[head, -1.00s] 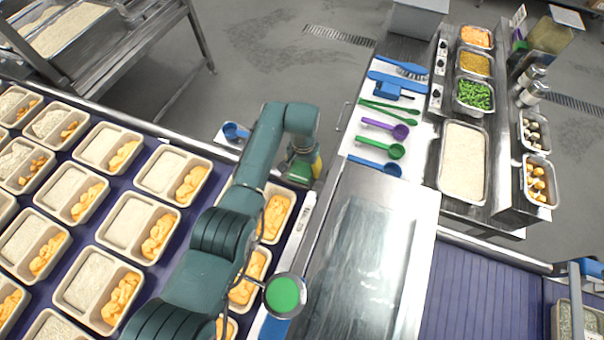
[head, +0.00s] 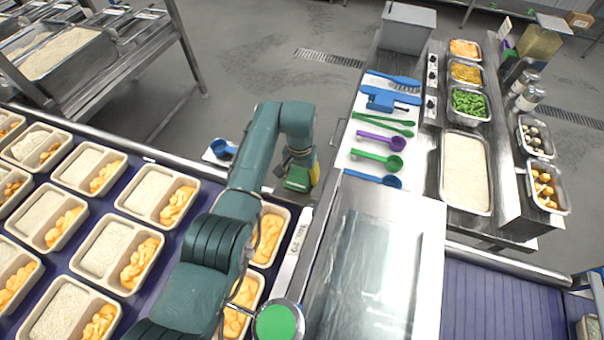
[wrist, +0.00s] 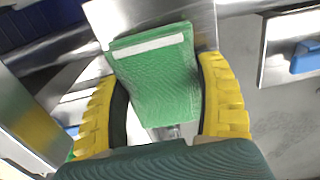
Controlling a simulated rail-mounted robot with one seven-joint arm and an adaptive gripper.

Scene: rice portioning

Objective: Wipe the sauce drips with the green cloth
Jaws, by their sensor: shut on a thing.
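My gripper (head: 301,172) hangs over the gap between the tray conveyor and the metal counter, at the end of the teal arm. It is shut on the green cloth (head: 297,181), which shows as a small green patch below it. In the wrist view the cloth (wrist: 155,82) is a folded, textured green pad with a white strip along its far edge. It sits between the two yellow ribbed fingers of the gripper (wrist: 163,88). I cannot make out any sauce drips in either view.
Trays of rice and orange food (head: 157,194) fill the purple conveyor at left. A steel worktop (head: 370,255) lies right of the gripper. Scoops and brushes lie on a white board (head: 349,160), with food pans beyond. A blue scoop (head: 222,148) sits left of the gripper.

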